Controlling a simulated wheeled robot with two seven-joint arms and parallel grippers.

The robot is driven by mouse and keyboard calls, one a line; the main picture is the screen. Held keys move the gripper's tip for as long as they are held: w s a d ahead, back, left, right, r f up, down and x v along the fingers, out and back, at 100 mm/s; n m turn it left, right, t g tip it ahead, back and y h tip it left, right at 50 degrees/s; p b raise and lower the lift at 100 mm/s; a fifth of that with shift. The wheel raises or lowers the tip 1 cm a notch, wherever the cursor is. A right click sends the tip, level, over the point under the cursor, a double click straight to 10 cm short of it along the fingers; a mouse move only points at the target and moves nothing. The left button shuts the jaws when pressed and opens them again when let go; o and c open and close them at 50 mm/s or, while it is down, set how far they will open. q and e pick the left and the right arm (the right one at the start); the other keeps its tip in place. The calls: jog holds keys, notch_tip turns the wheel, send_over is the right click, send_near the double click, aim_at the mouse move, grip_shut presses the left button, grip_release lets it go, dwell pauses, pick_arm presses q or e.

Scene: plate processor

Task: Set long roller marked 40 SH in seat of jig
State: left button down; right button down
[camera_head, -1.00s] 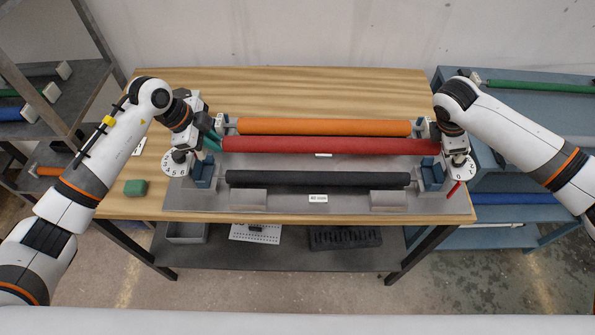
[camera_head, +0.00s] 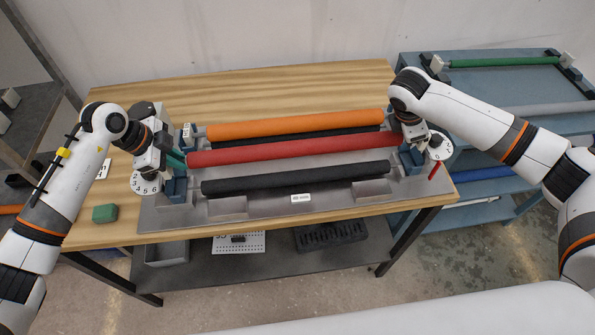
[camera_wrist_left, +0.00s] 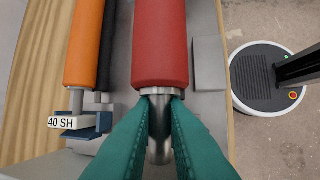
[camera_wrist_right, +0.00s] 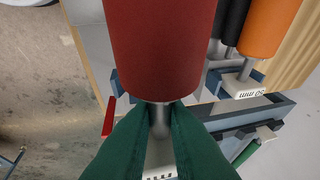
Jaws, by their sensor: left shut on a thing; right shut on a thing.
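A long red roller (camera_head: 290,149) is held level above the jig (camera_head: 240,206) by both my grippers. My left gripper (camera_head: 180,160) is shut on its left metal shaft end (camera_wrist_left: 160,130), seen clearly in the left wrist view. My right gripper (camera_wrist_right: 160,112) is shut on the other shaft end. A 40 SH tag (camera_wrist_left: 61,123) is on a block at the end of the orange roller (camera_head: 295,124); no mark shows on the red one. Blue seat blocks (camera_head: 175,189) stand at the jig's ends. Whether the red roller touches them cannot be told.
A black roller (camera_head: 295,179) lies in front of the red one, another (camera_head: 240,143) beside the orange one. Numbered white dials (camera_head: 145,182) flank the jig. A green block (camera_head: 105,213) lies at the left on the wooden table (camera_head: 240,84). A blue rack (camera_head: 500,80) stands right.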

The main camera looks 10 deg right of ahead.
aim_at(400, 141)
pick_arm(q)
jog(key=shift+w+f, duration=0.1)
jog(key=shift+f, duration=0.15)
pick_arm(e)
jog(key=shift+f, duration=0.25)
